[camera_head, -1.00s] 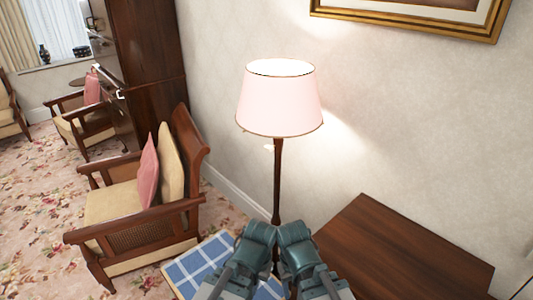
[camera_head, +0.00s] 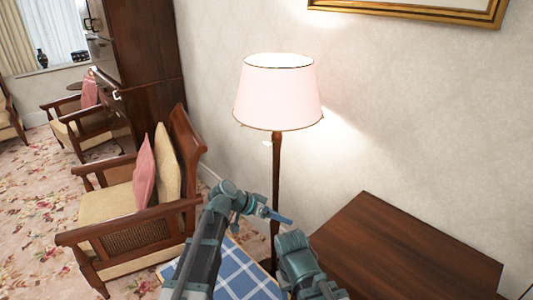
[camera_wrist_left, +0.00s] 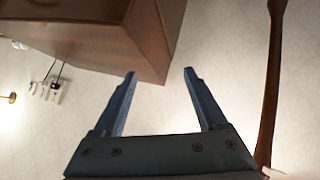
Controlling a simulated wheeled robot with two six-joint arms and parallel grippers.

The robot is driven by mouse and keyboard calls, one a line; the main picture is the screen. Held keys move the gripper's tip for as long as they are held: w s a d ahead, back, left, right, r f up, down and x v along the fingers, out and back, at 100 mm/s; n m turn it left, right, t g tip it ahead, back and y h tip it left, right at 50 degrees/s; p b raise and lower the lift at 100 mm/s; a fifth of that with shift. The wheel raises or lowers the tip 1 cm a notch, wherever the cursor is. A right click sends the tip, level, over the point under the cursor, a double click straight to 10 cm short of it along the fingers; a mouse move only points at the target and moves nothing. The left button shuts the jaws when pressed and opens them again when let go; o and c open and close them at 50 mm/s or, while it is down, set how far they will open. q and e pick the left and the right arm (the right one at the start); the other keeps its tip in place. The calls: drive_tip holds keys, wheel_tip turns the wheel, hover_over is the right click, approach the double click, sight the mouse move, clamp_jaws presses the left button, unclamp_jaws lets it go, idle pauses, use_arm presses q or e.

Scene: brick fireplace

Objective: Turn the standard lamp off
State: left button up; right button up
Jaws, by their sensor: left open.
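The standard lamp (camera_head: 278,92) has a pink shade and is lit, with light on the wall behind it. A small pale piece (camera_head: 267,143) shows just under the shade, left of the dark wooden pole (camera_head: 276,170); I cannot tell what it is. My left gripper (camera_head: 284,218) is well below the shade and overlaps the pole in the head view. In the left wrist view the gripper (camera_wrist_left: 159,72) is open with nothing between its fingers, and the pole (camera_wrist_left: 272,85) stands apart, right of them. My right arm shows low in the head view; its gripper is out of sight.
A dark wooden table (camera_head: 405,250) stands right of the lamp. A wooden armchair (camera_head: 135,205) with a pink cushion is on the left. A blue checked cloth surface (camera_head: 236,272) lies below my arms. Wall sockets with plugs (camera_wrist_left: 50,90) show in the wrist view.

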use_arm(q)
drive_tip(key=w+a+r+t+h+b, duration=0.1)
drive_tip(key=w+a+r+t, duration=0.15)
drive_tip(key=w, duration=0.35)
drive_tip(key=w+a+r+t+h+b, duration=0.1)
drive_tip(key=w+a+r+t+h, duration=0.15)
drive_tip(key=w, duration=0.35)
drive_tip(key=t+b, duration=0.1)
drive_tip(key=t, duration=0.3)
approach(265, 145)
drive_tip(key=x, duration=1)
drive_tip(key=shift+w+d, duration=0.3)
use_arm(e)
wheel_tip(265, 145, down, 4)
drive_tip(key=shift+f, duration=0.15)
use_arm(q)
drive_tip(key=shift+c, duration=0.3)
clamp_jaws()
